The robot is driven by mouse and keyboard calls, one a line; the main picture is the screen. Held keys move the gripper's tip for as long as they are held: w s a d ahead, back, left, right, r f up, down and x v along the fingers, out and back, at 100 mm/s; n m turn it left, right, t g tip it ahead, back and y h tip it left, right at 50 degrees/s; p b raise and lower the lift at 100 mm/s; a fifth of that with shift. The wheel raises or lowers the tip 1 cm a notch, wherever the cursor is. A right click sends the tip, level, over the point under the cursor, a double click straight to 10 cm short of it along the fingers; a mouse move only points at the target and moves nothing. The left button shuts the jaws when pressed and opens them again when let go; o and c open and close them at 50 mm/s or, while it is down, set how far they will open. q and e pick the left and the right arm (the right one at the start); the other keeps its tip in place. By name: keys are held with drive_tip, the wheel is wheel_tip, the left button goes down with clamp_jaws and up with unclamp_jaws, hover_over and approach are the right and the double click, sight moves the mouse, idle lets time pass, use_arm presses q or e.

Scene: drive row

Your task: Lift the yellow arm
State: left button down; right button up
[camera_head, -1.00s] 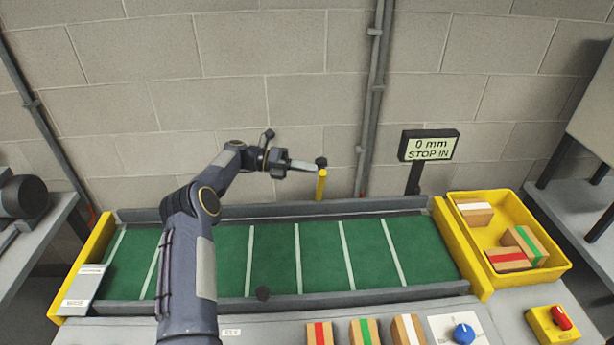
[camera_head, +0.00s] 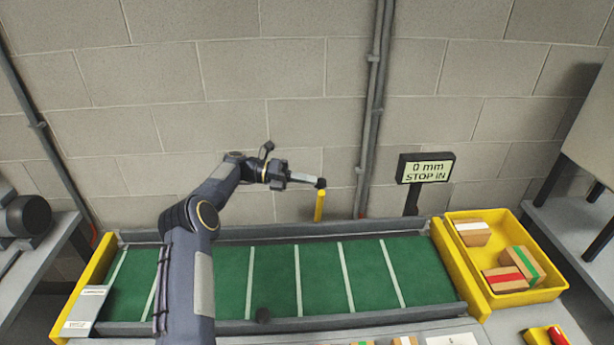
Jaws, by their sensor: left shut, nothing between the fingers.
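The yellow arm (camera_head: 319,206) is a short upright post with a black end on top, standing behind the far rail of the green belt (camera_head: 272,275). My left gripper (camera_head: 307,179) comes in from the left, its fingers shut with nothing between them. Its fingertips are right beside the black end of the yellow arm. I cannot tell whether they touch it. The display (camera_head: 427,169) to the right reads "0 mm STOP IN". My right gripper does not show.
A yellow bin (camera_head: 552,288) with several striped wooden blocks stands at the belt's right end. A vertical pipe (camera_head: 371,120) runs up the block wall behind. The belt is otherwise bare.

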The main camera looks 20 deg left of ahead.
use_arm(q)
drive_tip(key=s+d+r+p, duration=0.1)
drive_tip(key=s+d+r, duration=0.4)
drive_tip(key=s+r, duration=0.4)
drive_tip(key=s, duration=0.3)
drive_tip(key=shift+s+p, duration=0.3)
drive_tip(key=shift+d, duration=0.1)
